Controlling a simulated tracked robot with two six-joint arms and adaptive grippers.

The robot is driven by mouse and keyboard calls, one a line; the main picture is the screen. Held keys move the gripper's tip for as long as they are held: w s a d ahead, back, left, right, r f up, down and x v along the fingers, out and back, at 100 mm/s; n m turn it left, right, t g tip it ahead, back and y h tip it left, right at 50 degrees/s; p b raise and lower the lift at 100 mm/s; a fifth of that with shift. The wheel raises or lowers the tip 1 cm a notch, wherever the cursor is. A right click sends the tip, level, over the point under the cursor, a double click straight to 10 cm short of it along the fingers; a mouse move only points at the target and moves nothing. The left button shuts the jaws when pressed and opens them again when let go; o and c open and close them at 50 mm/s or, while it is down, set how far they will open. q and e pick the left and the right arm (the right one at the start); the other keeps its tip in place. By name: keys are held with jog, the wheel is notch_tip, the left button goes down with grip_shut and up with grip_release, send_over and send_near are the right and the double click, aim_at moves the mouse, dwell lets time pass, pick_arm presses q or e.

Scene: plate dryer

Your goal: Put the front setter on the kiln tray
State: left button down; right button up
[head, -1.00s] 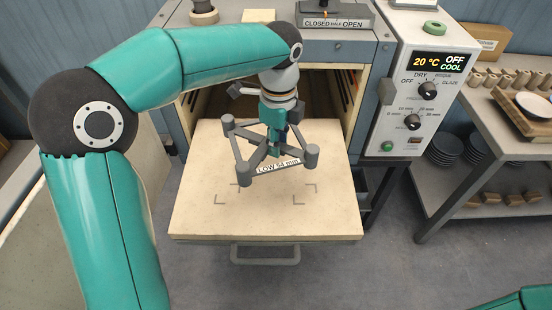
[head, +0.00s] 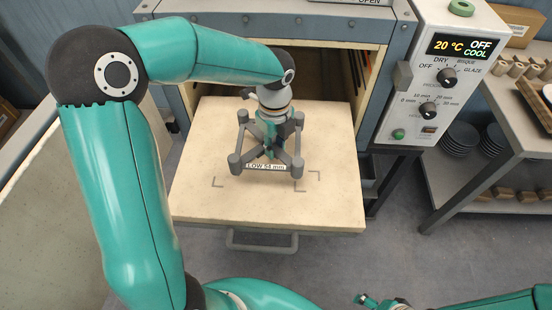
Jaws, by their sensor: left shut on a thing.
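The setter (head: 240,141) is a grey frame with round corner posts and a label reading LOW 54 mm on its front bar. My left gripper (head: 273,140) is shut on its middle from above. The pale kiln tray (head: 195,205) is pulled out in front of the open kiln. The rear marks are hidden behind the setter and gripper. My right gripper (head: 380,302) is cut off at the bottom edge, and its fingers cannot be made out.
The kiln control panel (head: 440,75) reads 20 °C, OFF, COOL and stands right of the tray. A tray handle (head: 262,245) juts out at the front. A shelf table (head: 500,150) with cups and stacked dark plates (head: 460,138) is at the right. The tray around the setter is bare.

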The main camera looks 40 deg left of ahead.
pick_arm(q)
jog(key=shift+f, duration=2.75)
jog(key=c, duration=1)
grip_release()
notch_tip(320, 180, up, 12)
jog(key=shift+r, duration=0.1)
jog(key=shift+s, duration=0.1)
